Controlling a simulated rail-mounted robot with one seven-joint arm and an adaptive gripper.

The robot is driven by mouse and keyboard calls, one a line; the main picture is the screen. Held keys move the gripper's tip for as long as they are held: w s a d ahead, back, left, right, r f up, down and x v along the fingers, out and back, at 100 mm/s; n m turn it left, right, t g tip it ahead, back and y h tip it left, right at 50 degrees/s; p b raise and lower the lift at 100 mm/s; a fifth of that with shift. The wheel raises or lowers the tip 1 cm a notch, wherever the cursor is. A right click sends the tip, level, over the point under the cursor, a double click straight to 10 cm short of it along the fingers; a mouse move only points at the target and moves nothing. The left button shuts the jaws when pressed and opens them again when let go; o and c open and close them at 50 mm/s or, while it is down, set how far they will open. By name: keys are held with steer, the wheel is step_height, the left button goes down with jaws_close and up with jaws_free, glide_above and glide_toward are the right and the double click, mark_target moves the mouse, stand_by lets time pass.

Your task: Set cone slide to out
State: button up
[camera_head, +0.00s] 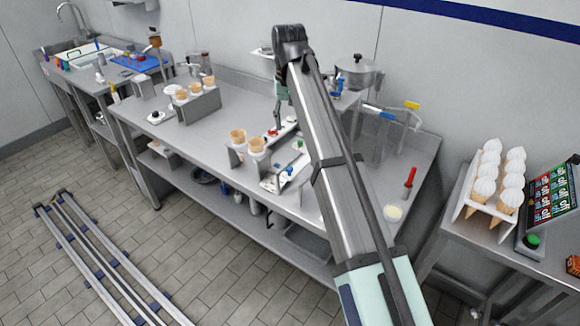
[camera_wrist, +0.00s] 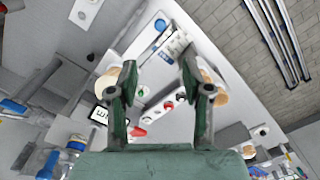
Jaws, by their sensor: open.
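The cone gripper station stands in the middle of the bench in the head view, with a pale metal plate (camera_head: 271,183) at its front. Two cones (camera_head: 256,145) stand at its left side. A red part (camera_head: 272,132), a green one (camera_head: 299,143) and a blue knob (camera_head: 290,170) show on it. I cannot tell which part is the cone slide. My gripper (camera_wrist: 160,68) is open and empty above the station. In the wrist view, a pale bar with red and green parts (camera_wrist: 180,97) shows between and beyond the fingers, which partly cover the cones.
A grey cone rack (camera_head: 200,105) stands at the bench's left. A pot (camera_head: 357,72) is at the back, and a red-handled tool (camera_head: 409,180) and small bowl (camera_head: 393,213) are at the right. My arm crosses the station's right side. Bench between rack and station is clear.

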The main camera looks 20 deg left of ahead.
mark_target(289, 168)
step_height(289, 168, down, 16)
steer(key=p, duration=0.4)
steer(key=shift+w+f, duration=0.1)
stand_by(0.3)
jaws_close()
